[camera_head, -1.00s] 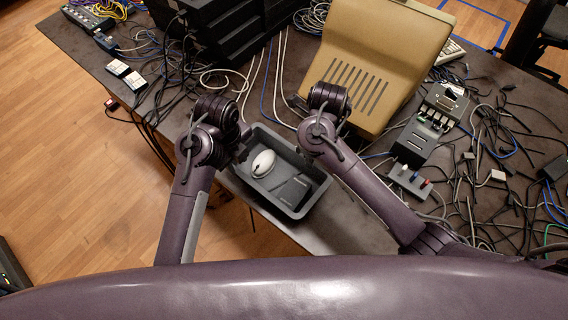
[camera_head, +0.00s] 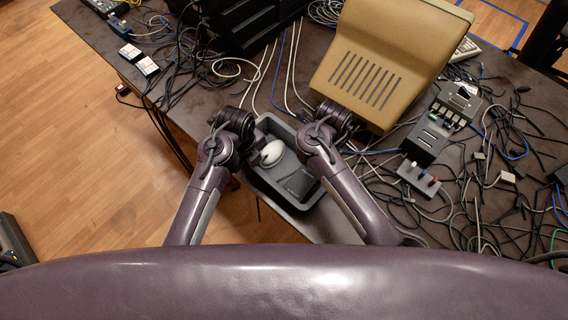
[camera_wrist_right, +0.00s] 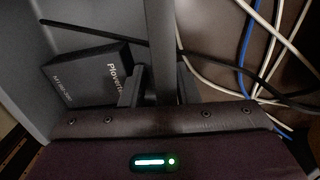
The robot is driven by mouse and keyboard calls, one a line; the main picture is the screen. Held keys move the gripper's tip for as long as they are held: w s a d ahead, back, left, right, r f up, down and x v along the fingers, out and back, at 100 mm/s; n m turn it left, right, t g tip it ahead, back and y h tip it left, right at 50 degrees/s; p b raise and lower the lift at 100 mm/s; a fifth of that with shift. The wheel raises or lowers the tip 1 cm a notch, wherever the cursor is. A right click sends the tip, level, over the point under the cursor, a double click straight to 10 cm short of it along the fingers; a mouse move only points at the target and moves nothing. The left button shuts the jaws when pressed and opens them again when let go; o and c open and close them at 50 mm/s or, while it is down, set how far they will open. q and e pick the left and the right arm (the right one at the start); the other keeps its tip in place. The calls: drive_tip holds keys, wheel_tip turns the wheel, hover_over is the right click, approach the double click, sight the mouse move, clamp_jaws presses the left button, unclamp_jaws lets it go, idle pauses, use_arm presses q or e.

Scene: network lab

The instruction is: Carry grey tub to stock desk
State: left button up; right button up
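The grey tub (camera_head: 289,200) is at the front edge of the dark table. It holds a white mouse (camera_head: 271,152) and a dark box (camera_head: 297,181), whose printed lid also shows in the right wrist view (camera_wrist_right: 90,77). My left gripper (camera_head: 257,148) is at the tub's left wall; its fingertips are too dark and small to read. My right gripper (camera_wrist_right: 162,88) straddles the tub's opposite wall (camera_wrist_right: 160,35), one finger inside and one outside, both close against it. It looks shut on this wall. In the head view its fingers are hidden behind the wrist.
A beige monitor housing (camera_head: 385,65) stands close behind the right gripper. Loose cables (camera_head: 480,200) and a grey switch box (camera_head: 428,137) crowd the right side. Black stacked units (camera_head: 235,25) stand at the back. Wooden floor (camera_head: 90,170) is open at left.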

use_arm(q)
drive_tip(key=shift+f, duration=0.1)
use_arm(e)
drive_tip(key=shift+f, duration=0.15)
use_arm(q)
drive_tip(key=shift+c, duration=0.5)
use_arm(e)
drive_tip(key=shift+c, duration=0.5)
use_arm(q)
clamp_jaws()
use_arm(e)
clamp_jaws()
use_arm(q)
drive_tip(key=shift+r, duration=0.2)
use_arm(e)
drive_tip(key=shift+r, duration=0.25)
